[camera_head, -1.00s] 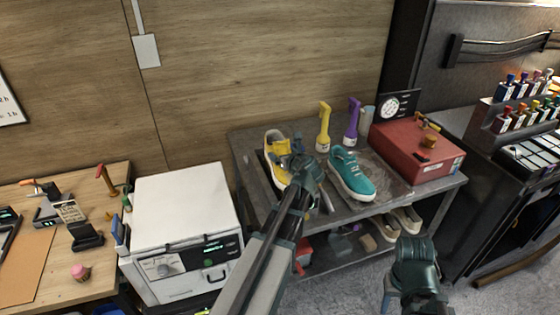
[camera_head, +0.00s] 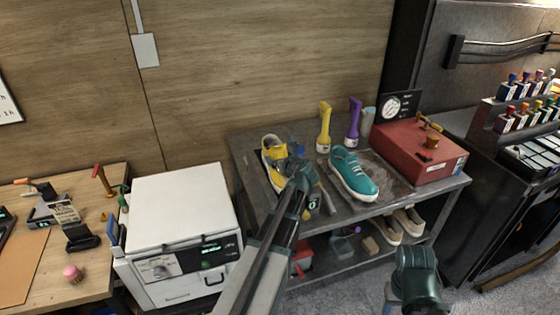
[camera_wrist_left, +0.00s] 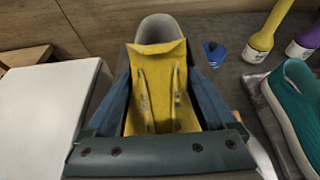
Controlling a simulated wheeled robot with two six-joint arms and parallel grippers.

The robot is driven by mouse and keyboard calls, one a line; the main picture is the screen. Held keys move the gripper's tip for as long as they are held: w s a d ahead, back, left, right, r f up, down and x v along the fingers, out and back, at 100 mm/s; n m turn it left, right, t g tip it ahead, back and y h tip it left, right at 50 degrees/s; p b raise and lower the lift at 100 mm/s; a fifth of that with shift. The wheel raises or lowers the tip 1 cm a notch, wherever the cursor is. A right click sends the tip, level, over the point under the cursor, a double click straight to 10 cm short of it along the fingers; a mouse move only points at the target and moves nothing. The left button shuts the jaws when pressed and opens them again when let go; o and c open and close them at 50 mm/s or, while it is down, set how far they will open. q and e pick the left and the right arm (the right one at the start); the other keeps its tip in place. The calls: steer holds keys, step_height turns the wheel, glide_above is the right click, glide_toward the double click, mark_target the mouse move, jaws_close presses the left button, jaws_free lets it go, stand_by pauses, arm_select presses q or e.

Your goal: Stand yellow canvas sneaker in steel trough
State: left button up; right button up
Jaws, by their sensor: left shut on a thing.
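The yellow canvas sneaker (camera_head: 271,148) is at the left end of the grey metal table. In the left wrist view the sneaker (camera_wrist_left: 160,85) fills the middle, with its grey rounded end away from me. My left gripper (camera_wrist_left: 155,105) is shut on it, a blue finger along each side. In the head view my wrist partly covers the sneaker, and I cannot tell whether it touches the table. A grey steel trough (camera_head: 385,179) lies around and under the teal sneaker (camera_head: 352,177). My right gripper (camera_head: 416,280) is low at the right, its jaws unclear.
Yellow (camera_head: 324,128) and purple (camera_head: 353,125) bottles stand behind the teal sneaker. A small blue item (camera_wrist_left: 214,53) lies near the yellow sneaker. A red box (camera_head: 415,153) is at the table's right. A white machine (camera_head: 180,205) stands left of the table.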

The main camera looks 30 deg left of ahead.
arm_select(q)
steer(key=o, duration=1.5)
steer(key=shift+f, duration=0.1)
steer(key=shift+c, duration=0.2)
steer(key=shift+r, duration=0.2)
steer(key=p+v, duration=0.4)
steer(key=v, duration=0.8)
steer(key=shift+p, duration=0.3)
